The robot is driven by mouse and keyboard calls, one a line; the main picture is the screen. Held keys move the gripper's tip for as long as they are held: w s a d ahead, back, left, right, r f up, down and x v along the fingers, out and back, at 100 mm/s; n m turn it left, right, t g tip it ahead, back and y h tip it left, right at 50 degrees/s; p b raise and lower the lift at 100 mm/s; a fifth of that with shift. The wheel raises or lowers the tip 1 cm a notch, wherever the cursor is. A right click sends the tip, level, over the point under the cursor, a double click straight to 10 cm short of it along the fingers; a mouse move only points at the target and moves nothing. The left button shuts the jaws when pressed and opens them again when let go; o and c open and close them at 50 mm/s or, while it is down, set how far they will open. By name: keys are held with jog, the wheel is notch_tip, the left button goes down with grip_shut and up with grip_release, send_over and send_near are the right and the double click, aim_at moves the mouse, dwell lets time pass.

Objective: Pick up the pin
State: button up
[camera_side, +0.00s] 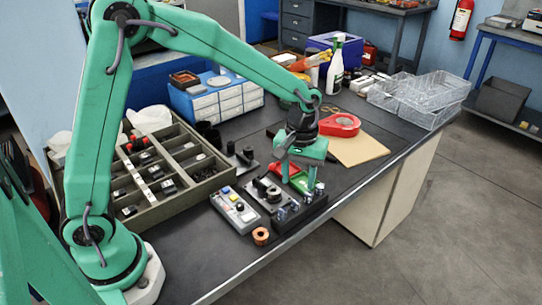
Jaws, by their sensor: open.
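My green gripper (299,178) points down over the small fixtures near the front edge of the dark bench (345,193). Its jaws are open and I see nothing held between them. Below and in front of it, a dark block (301,214) carries several small shiny metal pieces (295,206) in a row. One of these may be the pin, but they are too small to tell. The gripper hides part of the fixtures behind it, including some of a red and green piece (301,184).
A grey control box (234,210) with coloured buttons and a copper ring (261,236) lie left of the block. A compartmented tray (170,175) stands further left. A red tape dispenser (340,125) and clear baskets (420,97) are behind. The bench's front edge is close.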

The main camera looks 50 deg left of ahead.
aim_at(296, 201)
jog(key=shift+f, duration=1.25)
jog(key=shift+f, duration=2.6)
grip_shut()
